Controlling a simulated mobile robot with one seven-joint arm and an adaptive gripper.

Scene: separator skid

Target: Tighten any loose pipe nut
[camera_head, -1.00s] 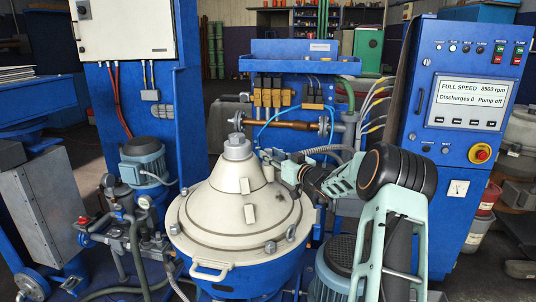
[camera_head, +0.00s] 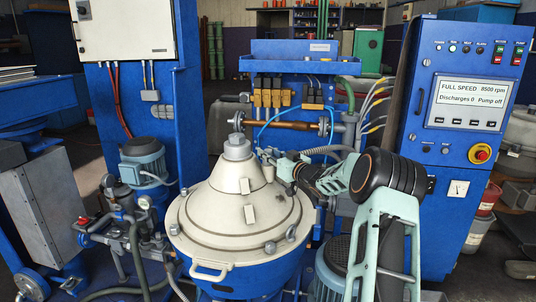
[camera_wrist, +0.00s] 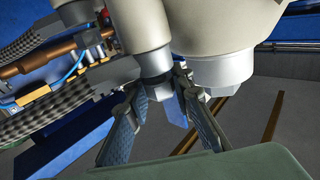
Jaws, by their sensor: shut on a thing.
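The cream separator hood (camera_head: 240,205) stands in the middle of the head view, with a grey nut (camera_head: 237,148) on its narrow top. My gripper (camera_head: 264,155) is close to the right of that top in the head view, its tips small and partly hard to see. In the wrist view, my gripper (camera_wrist: 160,95) has its two fingers around a grey hex nut (camera_wrist: 157,88) under a cream neck and is shut on it. A larger grey hex end (camera_wrist: 222,77) is just right of the fingers. I cannot tell from the pictures whether the nut is loose.
A copper pipe (camera_head: 296,125) with round flanges runs behind the hood top. The blue control cabinet (camera_head: 463,150) stands to the right; its screen reads full speed. Valves and small pipes (camera_head: 125,225) crowd the left.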

